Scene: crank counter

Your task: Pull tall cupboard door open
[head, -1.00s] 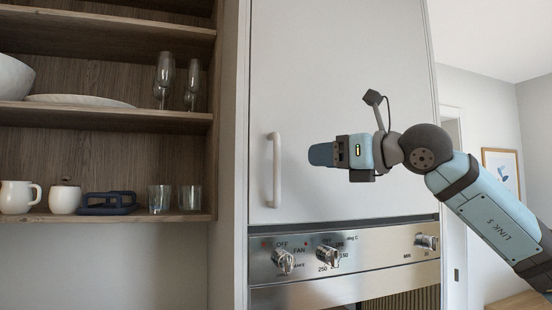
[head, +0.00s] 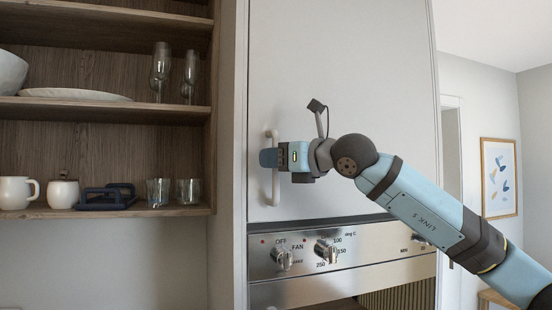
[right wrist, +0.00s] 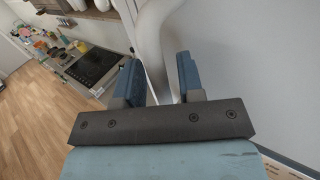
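The tall cupboard door (head: 340,90) is a pale grey panel above the oven, and it looks shut. Its white vertical bar handle (head: 275,188) is near the door's left edge. My right gripper (head: 268,158) is at the handle's middle, its fingers covering part of the bar. In the right wrist view the two blue fingers (right wrist: 161,82) are apart, with the pale handle (right wrist: 155,35) passing between them. I see no clear grip on it; contact is hard to tell. My left gripper is in neither view.
The oven panel (head: 365,248) with its knobs is just below the door. Open wooden shelves (head: 110,110) with glasses, a plate and mugs stand on the left. The wrist view also shows a counter with a dark hob (right wrist: 95,65) and wooden floor.

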